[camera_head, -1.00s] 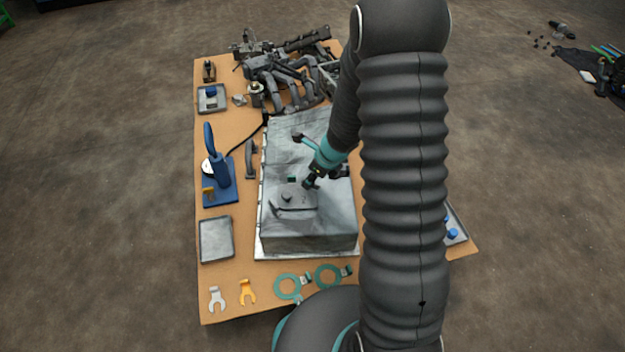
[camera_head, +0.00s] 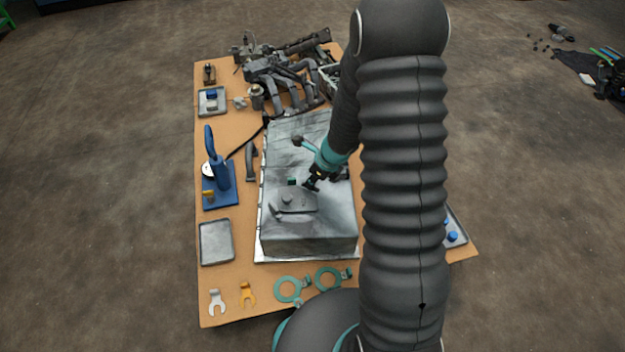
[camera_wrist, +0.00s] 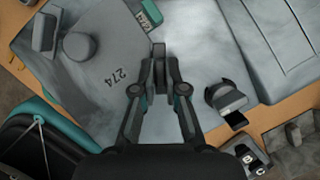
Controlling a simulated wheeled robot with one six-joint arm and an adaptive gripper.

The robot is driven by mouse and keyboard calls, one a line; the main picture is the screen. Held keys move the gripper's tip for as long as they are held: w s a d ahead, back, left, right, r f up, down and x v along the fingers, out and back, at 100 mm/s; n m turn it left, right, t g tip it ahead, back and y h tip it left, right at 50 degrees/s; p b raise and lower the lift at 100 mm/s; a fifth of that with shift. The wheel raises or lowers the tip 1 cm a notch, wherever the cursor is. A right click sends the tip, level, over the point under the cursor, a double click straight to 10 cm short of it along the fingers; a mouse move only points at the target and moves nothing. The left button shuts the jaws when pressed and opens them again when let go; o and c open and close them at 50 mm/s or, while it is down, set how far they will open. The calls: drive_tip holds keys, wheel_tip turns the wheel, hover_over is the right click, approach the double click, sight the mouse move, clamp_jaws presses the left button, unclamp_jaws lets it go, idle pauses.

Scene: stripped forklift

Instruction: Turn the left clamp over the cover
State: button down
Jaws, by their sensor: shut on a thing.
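My gripper (camera_wrist: 160,88) is shut on a narrow dark grey piece (camera_wrist: 158,52), which looks like the left clamp. It also shows in the head view (camera_head: 312,184), low over the top of the large grey housing (camera_head: 310,240). A second clamp-like block (camera_wrist: 46,32) stands at the cover's far side. The fingers partly hide the held piece, so its exact angle over the cover is unclear.
Another grey block with a dark end (camera_wrist: 228,98) stands right of my fingers. A small green part (camera_head: 291,181) sits beside the cover.

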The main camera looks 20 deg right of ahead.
drive_tip(key=shift+n, duration=0.3)
drive_tip(key=n+g+p, duration=0.1)
drive_tip(key=n, duration=0.1)
drive_tip(key=shift+d+r+n+y+p, duration=0.1)
drive_tip(key=shift+n+y+p, duration=0.2)
drive_tip(key=shift+n+p, duration=0.1)
drive_tip(key=n+g+p, duration=0.2)
drive_tip(key=n, duration=0.3)
drive_tip(key=shift+w, duration=0.15)
drive_tip(key=n+g, duration=0.2)
drive_tip(key=n, duration=0.3)
drive_tip(key=shift+w+p, duration=0.1)
drive_tip(key=shift+p, duration=0.25)
drive_tip(key=shift+n+g+h, duration=0.4)
drive_tip(key=shift+n+g, duration=0.3)
drive_tip(key=shift+n, duration=1.4)
drive_tip(key=c, duration=1.2)
unclamp_jaws()
